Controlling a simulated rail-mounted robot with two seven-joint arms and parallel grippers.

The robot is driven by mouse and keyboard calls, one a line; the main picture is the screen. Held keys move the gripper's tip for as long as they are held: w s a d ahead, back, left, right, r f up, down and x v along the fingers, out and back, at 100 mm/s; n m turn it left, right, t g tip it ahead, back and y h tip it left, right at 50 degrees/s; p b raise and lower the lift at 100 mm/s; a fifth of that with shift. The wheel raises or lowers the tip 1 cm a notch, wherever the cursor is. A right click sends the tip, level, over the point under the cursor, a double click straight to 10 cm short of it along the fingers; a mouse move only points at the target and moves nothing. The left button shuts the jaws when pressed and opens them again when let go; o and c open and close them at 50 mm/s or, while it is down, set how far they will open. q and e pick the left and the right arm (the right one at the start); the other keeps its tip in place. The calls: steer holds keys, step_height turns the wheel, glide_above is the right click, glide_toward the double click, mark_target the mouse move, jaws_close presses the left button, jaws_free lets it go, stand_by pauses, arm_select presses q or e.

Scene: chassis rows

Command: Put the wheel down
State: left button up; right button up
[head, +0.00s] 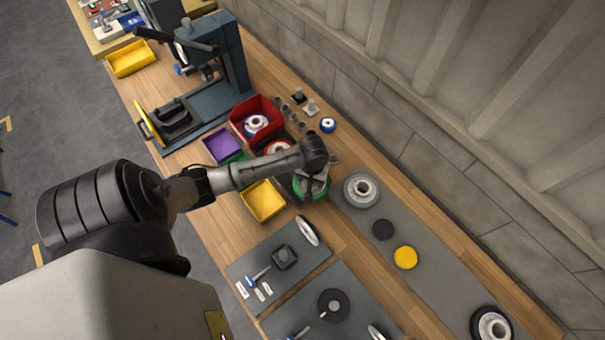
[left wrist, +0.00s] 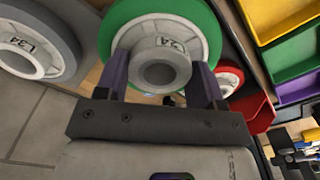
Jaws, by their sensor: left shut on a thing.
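A wheel with a green tread and pale hub (head: 311,194) is in my left gripper (head: 319,180), above the bench. In the left wrist view, the green wheel (left wrist: 207,28) has its hub between the two purple fingers of my left gripper (left wrist: 165,78), which is shut on it. My right gripper is not in view.
A grey wheel (head: 352,202) lies right of the held wheel on a grey mat (head: 440,280), with a black disc (head: 383,229) and yellow disc (head: 405,257). Yellow (head: 263,200), purple (head: 222,146) and red (head: 241,112) bins stand left. A press (head: 235,60) stands behind.

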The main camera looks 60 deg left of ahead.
arm_select(q)
steer(key=a+f, duration=0.1)
steer(key=a, duration=0.1)
steer(key=a+f, duration=0.1)
steer(key=a, duration=0.1)
steer(key=a+f, duration=0.2)
steer(key=shift+a, duration=0.2)
steer(key=shift+f+b, duration=0.5)
steer(key=shift+f, duration=1.55)
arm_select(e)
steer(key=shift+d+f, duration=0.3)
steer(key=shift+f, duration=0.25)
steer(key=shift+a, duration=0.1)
arm_select(q)
steer(key=o, duration=1.2)
steer(key=shift+f, duration=0.15)
step_height(320, 180, up, 12)
steer(key=shift+r+p, duration=0.15)
steer(key=shift+p, duration=0.65)
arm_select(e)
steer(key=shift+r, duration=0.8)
